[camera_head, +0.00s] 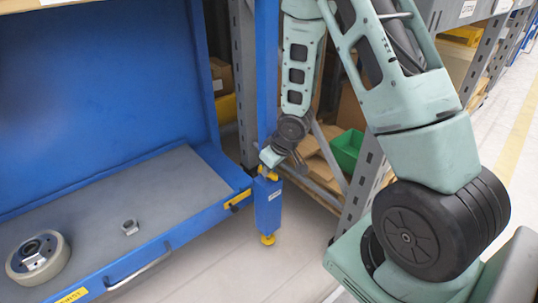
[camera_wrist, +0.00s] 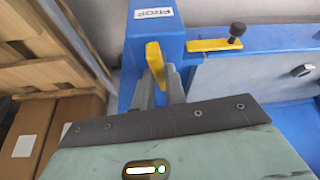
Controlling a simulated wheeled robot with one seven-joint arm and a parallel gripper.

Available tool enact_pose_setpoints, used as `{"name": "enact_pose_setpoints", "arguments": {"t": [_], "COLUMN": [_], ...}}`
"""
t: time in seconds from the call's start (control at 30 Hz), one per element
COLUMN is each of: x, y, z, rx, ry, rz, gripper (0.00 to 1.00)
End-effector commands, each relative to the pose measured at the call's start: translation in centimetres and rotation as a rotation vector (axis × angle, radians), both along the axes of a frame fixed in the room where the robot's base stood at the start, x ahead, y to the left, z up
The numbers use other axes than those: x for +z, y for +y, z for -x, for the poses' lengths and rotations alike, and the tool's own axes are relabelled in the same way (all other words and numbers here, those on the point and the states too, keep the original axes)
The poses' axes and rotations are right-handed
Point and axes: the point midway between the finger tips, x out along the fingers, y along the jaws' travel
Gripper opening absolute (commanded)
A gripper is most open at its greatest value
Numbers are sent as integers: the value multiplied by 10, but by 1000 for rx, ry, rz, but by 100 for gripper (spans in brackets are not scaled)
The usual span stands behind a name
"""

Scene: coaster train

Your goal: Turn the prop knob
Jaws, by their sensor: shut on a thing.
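The prop knob (camera_wrist: 154,56) is a yellow bar-shaped grip on a blue post (camera_wrist: 155,30) labelled PROP in the wrist view. My gripper (camera_wrist: 157,80) is shut on it, with one grey finger on each side. In the head view the gripper (camera_head: 270,162) is at the top of the blue prop housing (camera_head: 267,205), and a bit of the yellow knob (camera_head: 267,173) shows just below the fingers. The rest of the knob is hidden by the gripper there.
A yellow latch (camera_wrist: 214,44) with a black ball (camera_wrist: 237,30) lies beside the post. The blue cart's grey bed (camera_head: 120,200) holds a wheel (camera_head: 38,257) and a metal nut (camera_head: 130,227). Shelving with a green bin (camera_head: 347,150) and cardboard boxes (camera_wrist: 60,130) stands close by.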

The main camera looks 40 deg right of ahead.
Motion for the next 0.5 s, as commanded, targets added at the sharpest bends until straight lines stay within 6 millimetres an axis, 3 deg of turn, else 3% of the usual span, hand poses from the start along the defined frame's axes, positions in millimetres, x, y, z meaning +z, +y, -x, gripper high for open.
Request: {"name": "enact_pose_setpoints", "arguments": {"t": [0.03, 0.5], "x": [7, 2], "y": [0, -1], "z": [2, 1], "rx": [37, 279], "ry": [6, 3], "rz": [-2, -1], "gripper": [0, 0]}}
